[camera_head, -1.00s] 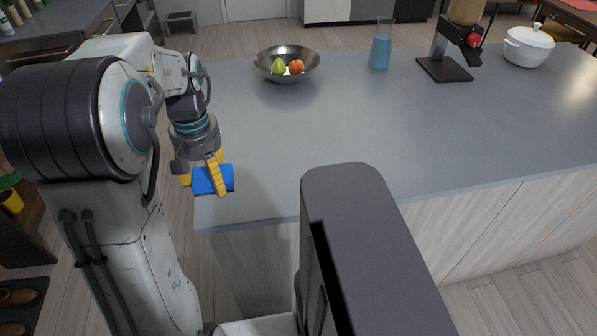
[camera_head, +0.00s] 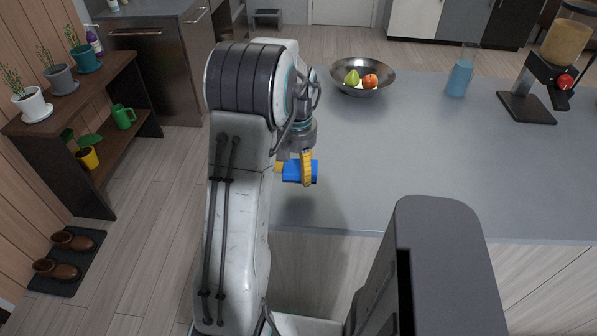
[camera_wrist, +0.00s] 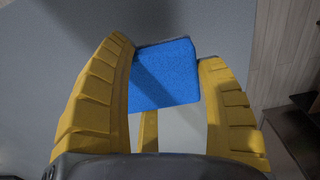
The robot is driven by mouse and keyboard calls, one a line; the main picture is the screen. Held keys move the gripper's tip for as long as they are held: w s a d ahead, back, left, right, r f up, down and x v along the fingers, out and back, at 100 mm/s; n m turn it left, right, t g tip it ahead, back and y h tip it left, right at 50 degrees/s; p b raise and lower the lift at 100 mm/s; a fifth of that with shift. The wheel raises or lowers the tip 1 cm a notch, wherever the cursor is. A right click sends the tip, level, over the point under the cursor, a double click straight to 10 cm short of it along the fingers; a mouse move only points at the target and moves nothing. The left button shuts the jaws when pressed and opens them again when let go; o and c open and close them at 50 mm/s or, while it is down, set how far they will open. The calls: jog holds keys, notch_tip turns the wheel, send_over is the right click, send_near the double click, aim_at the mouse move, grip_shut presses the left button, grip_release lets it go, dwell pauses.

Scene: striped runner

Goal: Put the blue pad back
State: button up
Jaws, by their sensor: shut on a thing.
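The blue pad (camera_head: 291,171) is a small bright blue block. It is held between the yellow fingers of my gripper (camera_head: 293,173) near the left edge of the grey counter. In the wrist view the blue pad (camera_wrist: 164,76) sits between the two fingers of my gripper (camera_wrist: 170,85), with a finger against each side. A shadow falls across part of its face. Part of the pad is hidden behind a finger in the head view.
The grey counter (camera_head: 420,170) is largely clear in front. A metal fruit bowl (camera_head: 376,91), a blue pitcher (camera_head: 460,78) and a dispenser (camera_head: 548,75) stand toward its back. At left is a dark plant shelf (camera_head: 125,135), with boots on a mat (camera_head: 84,268).

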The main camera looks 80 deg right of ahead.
aim_at(298, 164)
jog(key=shift+w+d+f+p, duration=0.1)
jog(key=shift+d+f, duration=0.2)
jog(key=shift+d, duration=0.2)
jog(key=shift+d+f+p, duration=0.1)
jog(key=shift+d+f, duration=0.25)
jog(key=shift+d, duration=0.2)
jog(key=shift+w+d+f+p, duration=0.1)
jog(key=shift+d+f, duration=0.2)
jog(key=shift+d, duration=0.2)
jog(key=shift+f+p, duration=0.3)
jog(key=shift+f, duration=1.7)
jog(key=shift+f, duration=0.1)
jog(key=o, duration=1.2)
notch_tip(298, 164, up, 12)
